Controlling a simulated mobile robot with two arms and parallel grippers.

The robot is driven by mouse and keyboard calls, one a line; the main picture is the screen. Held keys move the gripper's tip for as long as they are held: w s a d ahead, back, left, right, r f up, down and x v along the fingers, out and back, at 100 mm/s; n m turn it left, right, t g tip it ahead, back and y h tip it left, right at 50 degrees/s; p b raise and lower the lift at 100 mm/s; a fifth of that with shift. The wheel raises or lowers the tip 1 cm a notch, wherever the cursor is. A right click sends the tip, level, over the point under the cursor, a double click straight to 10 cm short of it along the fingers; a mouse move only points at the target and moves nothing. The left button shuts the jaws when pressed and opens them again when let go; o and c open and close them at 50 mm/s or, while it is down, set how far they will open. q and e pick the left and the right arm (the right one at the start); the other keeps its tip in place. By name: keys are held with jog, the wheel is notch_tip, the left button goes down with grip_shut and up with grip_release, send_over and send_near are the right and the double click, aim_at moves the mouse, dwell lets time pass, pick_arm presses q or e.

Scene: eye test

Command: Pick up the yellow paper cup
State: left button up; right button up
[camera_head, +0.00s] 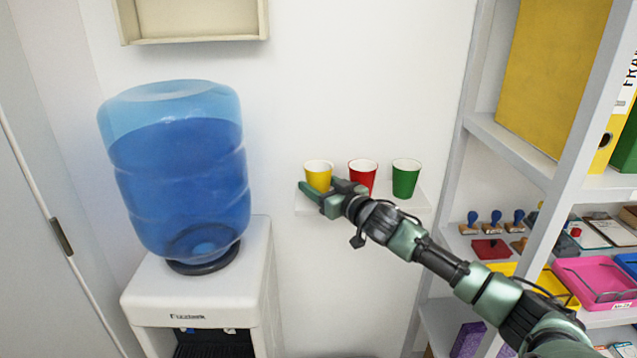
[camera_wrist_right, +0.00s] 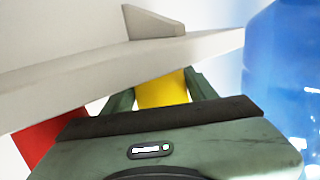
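The yellow paper cup (camera_head: 318,176) stands upright at the left end of a small white wall shelf; its lower part is hidden by my right gripper. My right gripper (camera_head: 320,190) has its fingers spread at the cup, one on each side. In the right wrist view the yellow cup (camera_wrist_right: 162,90) fills the space between the two green fingers (camera_wrist_right: 161,95); whether they touch it cannot be made out. My left gripper is not in view.
A red cup (camera_head: 363,174) and a green cup (camera_head: 406,180) stand to the right on the white shelf (camera_head: 420,203). A water dispenser with a blue bottle (camera_head: 180,170) is at left. A shelving rack (camera_head: 500,133) with stationery is at right.

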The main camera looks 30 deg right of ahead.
jog(key=c, duration=0.4)
